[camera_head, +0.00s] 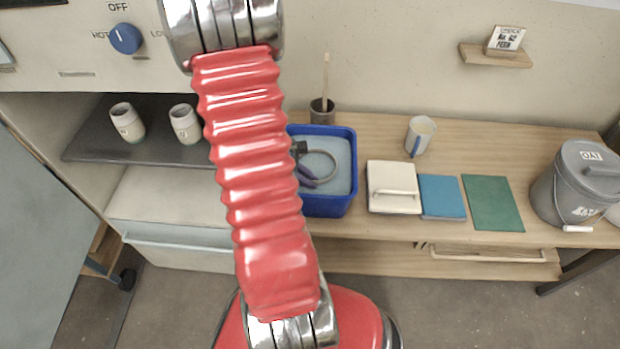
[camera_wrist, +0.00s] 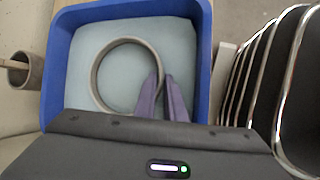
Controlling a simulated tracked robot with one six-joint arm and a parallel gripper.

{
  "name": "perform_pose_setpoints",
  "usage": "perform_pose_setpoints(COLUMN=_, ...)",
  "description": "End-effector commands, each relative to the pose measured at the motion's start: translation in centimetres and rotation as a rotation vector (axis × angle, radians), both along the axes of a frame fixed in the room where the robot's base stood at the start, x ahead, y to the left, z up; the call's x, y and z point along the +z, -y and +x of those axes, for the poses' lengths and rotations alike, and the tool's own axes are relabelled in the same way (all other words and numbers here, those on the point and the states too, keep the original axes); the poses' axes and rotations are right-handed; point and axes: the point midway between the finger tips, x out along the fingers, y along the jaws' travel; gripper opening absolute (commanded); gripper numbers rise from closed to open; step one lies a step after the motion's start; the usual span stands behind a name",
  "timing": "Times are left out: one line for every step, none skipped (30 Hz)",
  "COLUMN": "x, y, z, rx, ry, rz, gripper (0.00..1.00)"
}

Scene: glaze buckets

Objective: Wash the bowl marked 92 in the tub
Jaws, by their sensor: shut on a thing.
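The blue tub (camera_head: 325,207) stands on the wooden bench and holds pale blue water. It also fills most of the wrist view (camera_wrist: 203,60). A grey-rimmed bowl (camera_head: 333,163) is in the tub, seen from above as a ring, and it shows in the wrist view too (camera_wrist: 97,66). Its inside looks the same pale blue as the water. No mark 92 can be read on it. My gripper (camera_head: 305,177) reaches into the tub, its purple fingers (camera_wrist: 163,92) shut on the bowl's near right rim. My red arm hides part of the tub's left side.
A cup with a stick (camera_head: 322,110) stands behind the tub. To the right are a white block with a handle (camera_head: 393,200), a blue tile (camera_head: 442,190), a green tile (camera_head: 492,203), a mug (camera_head: 419,134) and a grey lidded bucket (camera_head: 575,190). Two cups (camera_head: 127,122) stand on the left shelf.

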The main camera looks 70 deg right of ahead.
Motion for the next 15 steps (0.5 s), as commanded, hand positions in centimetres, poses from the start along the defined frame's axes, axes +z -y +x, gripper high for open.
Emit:
perform_pose_setpoints(x=0.0, y=0.0, z=0.0, rx=0.000, ry=0.000, rz=-0.001, gripper=0.00)
perform_pose_setpoints(x=0.0, y=0.0, z=0.0, rx=0.000, ry=0.000, rz=-0.001, gripper=0.00)
perform_pose_setpoints(x=0.0, y=0.0, z=0.0, rx=0.000, ry=0.000, rz=-0.001, gripper=0.00)
perform_pose_setpoints(x=0.0, y=0.1, z=0.0, rx=0.000, ry=0.000, rz=-0.001, gripper=0.00)
perform_pose_setpoints(x=0.0, y=0.1, z=0.0, rx=0.000, ry=0.000, rz=-0.001, gripper=0.00)
perform_pose_setpoints(x=0.0, y=0.1, z=0.0, rx=0.000, ry=0.000, rz=-0.001, gripper=0.00)
perform_pose_setpoints(x=0.0, y=0.2, z=0.0, rx=0.000, ry=0.000, rz=-0.001, gripper=0.00)
perform_pose_setpoints(x=0.0, y=0.3, z=0.0, rx=-0.001, ry=0.001, rz=-0.002, gripper=0.00)
perform_pose_setpoints(x=0.0, y=0.4, z=0.0, rx=-0.001, ry=0.001, rz=-0.002, gripper=0.00)
perform_pose_setpoints(x=0.0, y=0.5, z=0.0, rx=-0.001, ry=0.001, rz=-0.002, gripper=0.00)
perform_pose_setpoints(x=0.0, y=0.7, z=0.0, rx=-0.002, ry=0.001, rz=-0.002, gripper=0.00)
perform_pose_setpoints(x=0.0, y=0.8, z=0.0, rx=-0.001, ry=0.001, rz=-0.002, gripper=0.00)
perform_pose_setpoints(x=0.0, y=0.9, z=0.0, rx=-0.001, ry=0.001, rz=-0.002, gripper=0.00)
perform_pose_setpoints(x=0.0, y=1.1, z=0.0, rx=-0.001, ry=0.001, rz=-0.002, gripper=0.00)
perform_pose_setpoints(x=0.0, y=1.2, z=0.0, rx=-0.002, ry=0.001, rz=-0.001, gripper=0.00)
